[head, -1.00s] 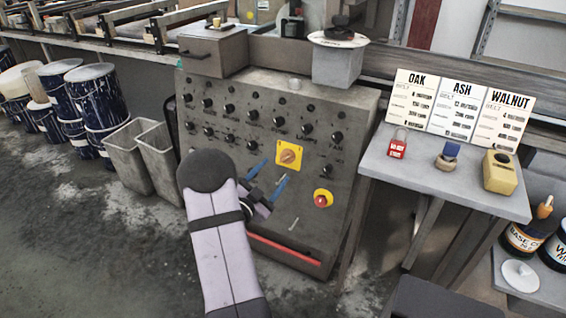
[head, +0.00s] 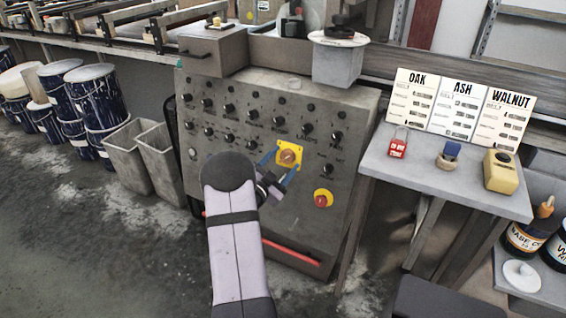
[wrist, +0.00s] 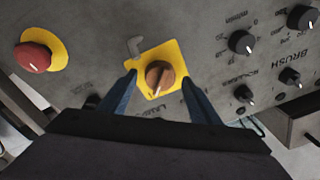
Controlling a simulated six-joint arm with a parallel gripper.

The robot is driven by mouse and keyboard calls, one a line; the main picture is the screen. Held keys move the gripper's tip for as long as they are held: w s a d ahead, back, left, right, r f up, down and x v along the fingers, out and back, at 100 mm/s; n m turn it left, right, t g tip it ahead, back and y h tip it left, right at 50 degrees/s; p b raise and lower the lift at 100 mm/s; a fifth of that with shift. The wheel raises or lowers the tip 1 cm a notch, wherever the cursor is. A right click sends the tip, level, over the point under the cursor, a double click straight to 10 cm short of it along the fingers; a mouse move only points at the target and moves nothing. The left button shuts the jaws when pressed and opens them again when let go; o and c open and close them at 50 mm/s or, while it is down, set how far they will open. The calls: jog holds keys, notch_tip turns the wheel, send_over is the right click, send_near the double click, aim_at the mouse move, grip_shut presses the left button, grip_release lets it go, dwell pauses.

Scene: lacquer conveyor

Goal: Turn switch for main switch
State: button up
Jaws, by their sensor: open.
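The main switch is an orange-brown rotary knob (head: 288,156) on a yellow square plate (head: 281,162), set in the grey control panel (head: 235,165). The knob also shows in the wrist view (wrist: 159,77), with a pale pointer mark on its face. My gripper (head: 281,163) is open. Its two blue fingers reach toward the plate, one on each side of the knob. In the wrist view my gripper (wrist: 158,82) has gaps between both fingers and the knob. I cannot tell whether the fingertips touch the plate.
A red emergency button (head: 321,200) on yellow sits right of and below the switch; it also shows in the wrist view (wrist: 33,57). Several small black knobs (wrist: 241,41) surround the switch. A side table (head: 440,176) holds a red padlock (head: 398,144). Bins (head: 160,160) stand left.

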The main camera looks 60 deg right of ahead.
jog(key=shift+c, duration=0.3)
jog(key=c, duration=1)
jog(key=shift+n, duration=0.4)
jog(key=n+t+p, duration=0.1)
jog(key=n+p, duration=0.1)
jog(key=n, duration=0.3)
jog(key=shift+s+r, duration=0.1)
jog(key=shift+r, duration=0.05)
jog(key=n+t+p, duration=0.1)
jog(key=n+p, duration=0.1)
jog(key=n, duration=0.3)
jog(key=shift+r+y, duration=0.1)
jog(key=shift+y, duration=0.3)
jog(key=n+p, duration=0.3)
jog(key=n, duration=0.2)
jog(key=shift+r+t+y, duration=0.1)
jog(key=shift+t+y, duration=0.3)
jog(key=shift+n+y+p, duration=0.3)
jog(key=shift+n+p, duration=0.75)
jog(key=shift+n, duration=0.95)
